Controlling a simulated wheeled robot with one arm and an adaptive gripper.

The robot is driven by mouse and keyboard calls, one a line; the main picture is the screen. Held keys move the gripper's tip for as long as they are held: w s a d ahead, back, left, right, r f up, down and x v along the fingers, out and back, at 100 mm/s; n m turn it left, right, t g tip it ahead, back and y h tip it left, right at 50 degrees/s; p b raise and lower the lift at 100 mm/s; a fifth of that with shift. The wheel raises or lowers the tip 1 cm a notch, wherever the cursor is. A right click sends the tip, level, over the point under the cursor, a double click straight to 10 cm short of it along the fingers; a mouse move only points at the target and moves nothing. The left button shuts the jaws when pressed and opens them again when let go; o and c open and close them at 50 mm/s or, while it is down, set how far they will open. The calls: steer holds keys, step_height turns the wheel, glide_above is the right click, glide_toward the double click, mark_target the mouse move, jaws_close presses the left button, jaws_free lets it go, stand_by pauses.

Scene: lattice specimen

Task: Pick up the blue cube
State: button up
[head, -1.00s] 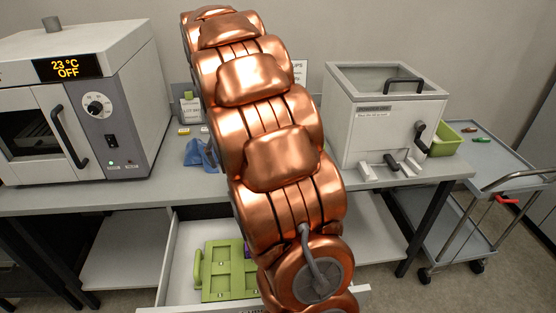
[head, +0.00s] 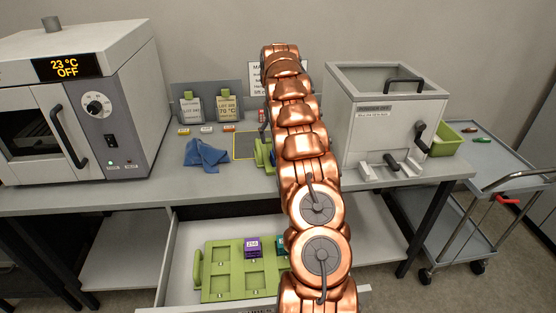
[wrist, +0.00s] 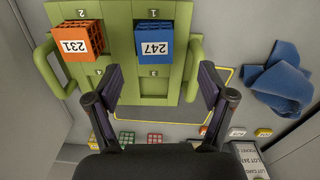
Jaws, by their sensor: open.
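The blue cube (wrist: 154,48), a lattice block with a white label reading 247, sits in a compartment of a green tray (wrist: 118,20) in the wrist view. My gripper (wrist: 162,84) is open and empty. Its two fingers are spread below the cube in the picture, one to each side, and do not touch it. In the head view my copper arm hides the gripper and the blue cube. Only the left edge of this green tray (head: 263,153) shows there, on the bench.
An orange cube (wrist: 78,40) labelled 231 sits beside the blue one. A blue cloth (head: 205,154) lies on the bench. An open drawer below holds another green tray (head: 222,268) with a purple cube (head: 252,247). A white lidded box (head: 385,125) stands to the right.

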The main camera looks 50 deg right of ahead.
steer(key=shift+d+f, duration=0.55)
steer(key=shift+d, duration=0.05)
steer(key=shift+s+a+f+p, duration=0.1)
steer(key=shift+f+p, duration=0.7)
steer(key=shift+f, duration=1.05)
steer(key=shift+a+f+p, duration=0.1)
steer(key=shift+f+p, duration=0.7)
steer(key=shift+f, duration=1.05)
steer(key=c, duration=1.2)
steer(key=shift+c, duration=0.2)
steer(key=shift+r, duration=0.2)
